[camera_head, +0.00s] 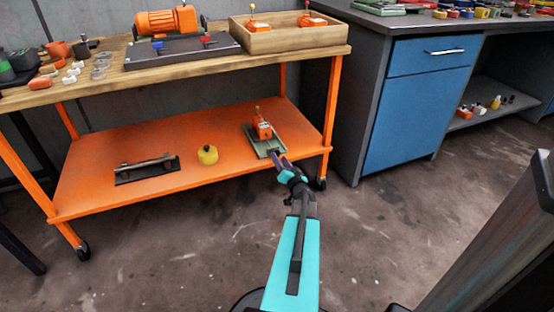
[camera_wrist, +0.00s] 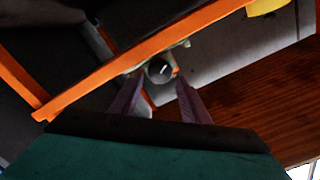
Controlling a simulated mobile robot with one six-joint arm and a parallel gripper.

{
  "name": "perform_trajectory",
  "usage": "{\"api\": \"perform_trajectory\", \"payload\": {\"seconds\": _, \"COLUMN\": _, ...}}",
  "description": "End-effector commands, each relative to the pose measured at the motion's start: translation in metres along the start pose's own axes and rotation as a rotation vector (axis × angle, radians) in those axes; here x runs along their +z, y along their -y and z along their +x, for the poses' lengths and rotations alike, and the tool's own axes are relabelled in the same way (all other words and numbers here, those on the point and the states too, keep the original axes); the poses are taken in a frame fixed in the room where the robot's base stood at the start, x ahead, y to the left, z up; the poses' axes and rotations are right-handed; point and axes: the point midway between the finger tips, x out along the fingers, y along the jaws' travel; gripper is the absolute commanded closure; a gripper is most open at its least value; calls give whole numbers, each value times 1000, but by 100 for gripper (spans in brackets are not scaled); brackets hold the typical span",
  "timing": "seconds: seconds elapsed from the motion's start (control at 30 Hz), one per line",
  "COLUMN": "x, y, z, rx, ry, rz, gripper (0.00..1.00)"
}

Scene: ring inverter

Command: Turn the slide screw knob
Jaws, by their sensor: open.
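The slide screw knob seems to be the round dark knob end with a white mark (camera_wrist: 160,69) in the wrist view. It sits at the end of a green base (camera_wrist: 181,45). In the head view the green base (camera_head: 253,143) lies on the cart's orange lower shelf, with an orange unit (camera_head: 263,130) upright on it; the knob is hidden or too small there. My gripper (camera_head: 277,158) is at the base's near end, pointing at it. In the wrist view my gripper (camera_wrist: 160,82) is open, its fingertips on either side of the knob. I cannot tell whether they touch it.
The orange shelf (camera_head: 105,167) also holds a yellow round piece (camera_head: 207,155) and a dark rail with a rod (camera_head: 147,168). The shelf's front edge (camera_wrist: 150,55) crosses the wrist view close to the knob. A cart leg (camera_head: 328,130) and a blue cabinet (camera_head: 415,105) stand to the right.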

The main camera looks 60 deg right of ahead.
Motion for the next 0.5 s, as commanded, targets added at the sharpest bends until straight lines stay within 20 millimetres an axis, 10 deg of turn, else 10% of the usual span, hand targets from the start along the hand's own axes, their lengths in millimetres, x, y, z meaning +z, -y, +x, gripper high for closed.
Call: {"api": "perform_trajectory", "payload": {"seconds": 0.5, "x": 1, "y": 0, "z": 36, "rx": 0, "ry": 1, "rz": 0, "gripper": 58}}
